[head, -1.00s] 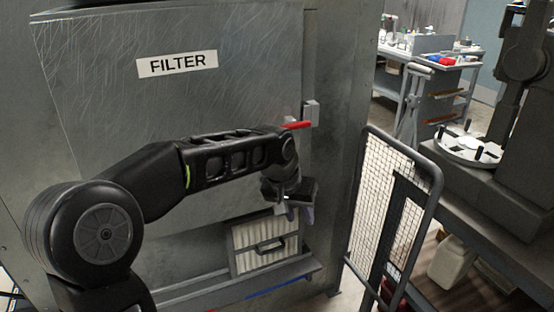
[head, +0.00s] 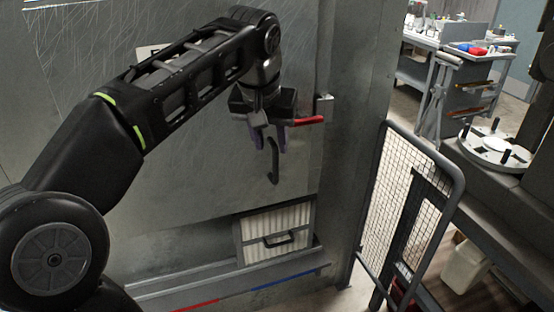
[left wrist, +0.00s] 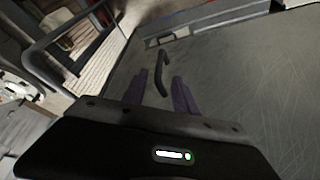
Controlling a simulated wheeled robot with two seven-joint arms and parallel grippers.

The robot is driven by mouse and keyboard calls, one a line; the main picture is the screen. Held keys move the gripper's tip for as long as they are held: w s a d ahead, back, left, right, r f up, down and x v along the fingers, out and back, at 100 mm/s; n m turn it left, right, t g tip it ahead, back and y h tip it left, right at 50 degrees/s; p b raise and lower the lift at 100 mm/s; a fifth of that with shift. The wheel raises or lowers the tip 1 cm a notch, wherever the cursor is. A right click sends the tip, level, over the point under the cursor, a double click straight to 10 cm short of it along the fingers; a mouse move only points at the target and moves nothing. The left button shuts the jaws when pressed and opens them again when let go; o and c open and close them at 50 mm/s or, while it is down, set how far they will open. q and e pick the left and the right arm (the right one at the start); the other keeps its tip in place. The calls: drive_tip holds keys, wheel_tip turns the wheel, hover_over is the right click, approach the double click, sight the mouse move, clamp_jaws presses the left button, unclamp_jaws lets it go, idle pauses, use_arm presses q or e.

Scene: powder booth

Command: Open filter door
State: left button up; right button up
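The grey filter door (head: 215,190) fills the left of the head view; its FILTER label (head: 146,51) is mostly hidden behind my left arm. A dark curved handle (head: 273,162) is on the door's right part. A red lever (head: 308,120) extends left from a latch block (head: 324,107) at the door's right edge. My left gripper (head: 270,140) points down just above the handle, below and left of the latch block. In the left wrist view its two fingers (left wrist: 160,95) are apart, with the handle (left wrist: 161,74) ahead between them. Contact cannot be told. My right gripper is not seen.
A pleated filter (head: 275,232) with a dark grip shows below the door, above a ledge (head: 230,278). A mesh gate (head: 405,205) stands right of the booth. A bench with a round plate (head: 495,150) is at far right, a cluttered table (head: 455,48) behind.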

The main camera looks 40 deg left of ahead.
sight(274, 157)
use_arm(q)
drive_tip(key=shift+x, duration=4.05)
drive_tip(key=shift+c, duration=0.3)
clamp_jaws()
